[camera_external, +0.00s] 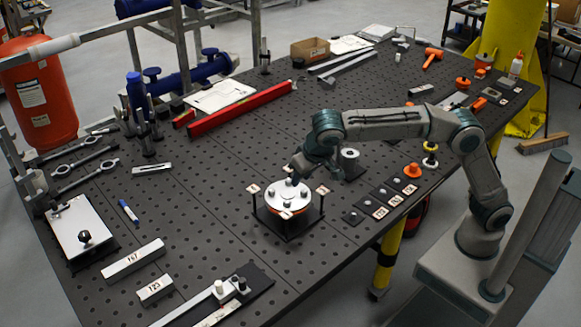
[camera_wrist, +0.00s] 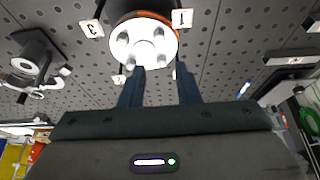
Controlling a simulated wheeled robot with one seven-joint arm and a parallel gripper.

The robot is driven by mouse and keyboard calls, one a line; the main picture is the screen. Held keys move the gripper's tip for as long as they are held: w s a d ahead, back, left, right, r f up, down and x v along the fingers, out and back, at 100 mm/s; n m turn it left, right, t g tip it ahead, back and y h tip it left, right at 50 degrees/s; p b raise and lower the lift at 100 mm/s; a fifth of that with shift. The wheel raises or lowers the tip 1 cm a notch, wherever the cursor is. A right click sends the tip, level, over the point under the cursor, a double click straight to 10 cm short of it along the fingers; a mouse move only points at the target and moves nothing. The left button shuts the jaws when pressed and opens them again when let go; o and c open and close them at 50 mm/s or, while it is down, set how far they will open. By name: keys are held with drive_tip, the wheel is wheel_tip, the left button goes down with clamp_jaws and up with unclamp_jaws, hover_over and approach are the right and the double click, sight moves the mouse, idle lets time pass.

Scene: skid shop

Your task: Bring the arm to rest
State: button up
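My arm reaches in from the right over a dark perforated table (camera_external: 215,240). My gripper (camera_external: 294,176) is above the back edge of a round white flange with an orange rim (camera_external: 287,197), which sits on a dark stand with numbered tags. In the wrist view my gripper (camera_wrist: 160,68) has its two fingers apart with nothing between them. The flange (camera_wrist: 144,44) shows beyond the fingertips, with several bolt heads or holes on its face. Whether a fingertip touches it I cannot tell.
A grey cylindrical part (camera_external: 349,163) stands just right of my gripper. A row of dark numbered plates (camera_external: 380,212) lies at the near right edge.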

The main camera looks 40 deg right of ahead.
drive_tip(key=shift+s+r, duration=0.15)
drive_tip(key=shift+r, duration=0.25)
drive_tip(key=w+d+f+g, duration=0.1)
drive_tip(key=w+d+f, duration=0.1)
drive_tip(key=d, duration=2.6)
drive_tip(key=s+d+f, duration=0.5)
drive_tip(key=s+d, duration=0.3)
drive_tip(key=d, duration=0.1)
drive_tip(key=s+d+f, duration=0.6)
drive_tip(key=s+d, duration=0.3)
drive_tip(key=shift+s+d+g, duration=0.2)
drive_tip(key=shift+d+g, duration=0.05)
drive_tip(key=shift+g, duration=0.15)
